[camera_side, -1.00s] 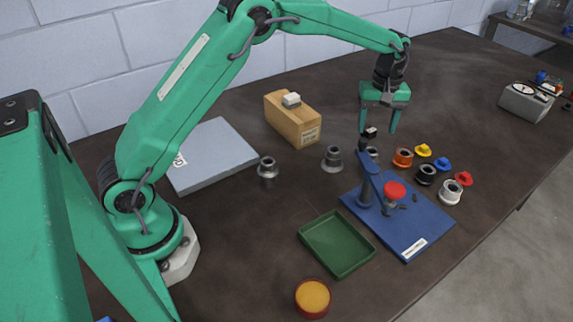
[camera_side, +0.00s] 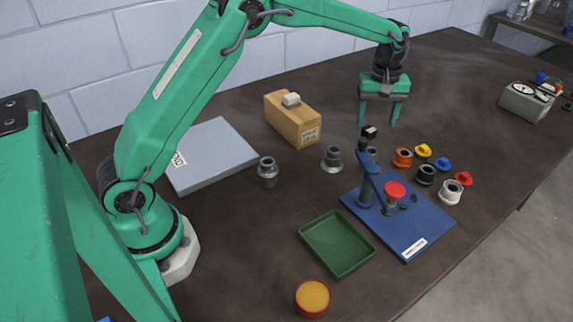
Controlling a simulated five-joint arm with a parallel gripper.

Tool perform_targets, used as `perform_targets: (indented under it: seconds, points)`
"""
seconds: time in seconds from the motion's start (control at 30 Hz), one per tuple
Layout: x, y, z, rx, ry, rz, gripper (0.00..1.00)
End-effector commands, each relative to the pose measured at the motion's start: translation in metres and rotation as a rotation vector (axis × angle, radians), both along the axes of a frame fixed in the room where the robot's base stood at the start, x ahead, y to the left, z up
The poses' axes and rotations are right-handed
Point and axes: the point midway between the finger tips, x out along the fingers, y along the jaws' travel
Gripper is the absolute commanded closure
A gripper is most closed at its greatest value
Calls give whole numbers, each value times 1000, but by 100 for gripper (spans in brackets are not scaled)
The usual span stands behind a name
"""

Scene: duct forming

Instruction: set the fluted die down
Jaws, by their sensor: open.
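My gripper (camera_side: 379,124) is open and empty, pointing down above the table behind the blue press stand. Several grey metal pieces stand on the table. One upright ridged piece (camera_side: 267,172) is left of centre. A flared grey piece (camera_side: 332,160) with a wide foot stands to its right. A third grey piece (camera_side: 372,153) is partly hidden behind the stand's arm, below my gripper. I cannot tell at this size which one is the fluted die. No grey piece is between my fingers.
A blue base plate (camera_side: 425,228) carries the stand (camera_side: 367,182) and a red-topped part (camera_side: 394,192). Orange, black and white rings (camera_side: 450,193) and coloured caps (camera_side: 443,164) lie to the right. A green tray (camera_side: 337,244), wooden block (camera_side: 291,120) and grey slab (camera_side: 211,156) are nearby.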

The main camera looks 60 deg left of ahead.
Motion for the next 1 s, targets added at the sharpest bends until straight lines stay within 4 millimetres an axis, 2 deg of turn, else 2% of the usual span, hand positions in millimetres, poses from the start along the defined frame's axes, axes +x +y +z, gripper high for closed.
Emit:
perform_targets:
  seconds: [0.27, 0.6, 0.8, 1.0]
  points:
    - [-31, 7, 46, 0, -60, -107, 38]
    - [-97, 19, 103, 19, -156, -295, 38]
    - [-141, 25, 125, 39, -212, -406, 38]
    - [-185, 30, 138, 67, -266, -516, 38]
